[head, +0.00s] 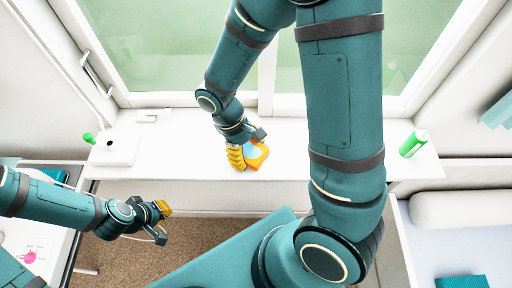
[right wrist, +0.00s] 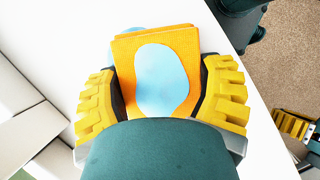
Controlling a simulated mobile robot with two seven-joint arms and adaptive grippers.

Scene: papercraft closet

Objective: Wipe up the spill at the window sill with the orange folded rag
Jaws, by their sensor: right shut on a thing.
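The orange folded rag (head: 260,160) lies at the white window sill (head: 200,160), near the middle of its front part. My right gripper (head: 247,150) is shut on it. In the right wrist view the yellow-padded fingers of the gripper (right wrist: 163,95) flank the rag (right wrist: 135,50) on both sides. A light-blue patch, seemingly the spill (right wrist: 160,80), shows inside the rag's outline, and a sliver of blue shows past its far edge. I cannot tell how the layers lie. My left gripper (head: 163,222) is open and empty, in front of the sill at lower left.
A green-and-white can (head: 413,143) lies or stands on the sill at right. A white box-like thing (head: 115,148) and a green item (head: 89,138) are at the left end. Window panes (head: 180,45) rise behind. The sill between is mostly clear.

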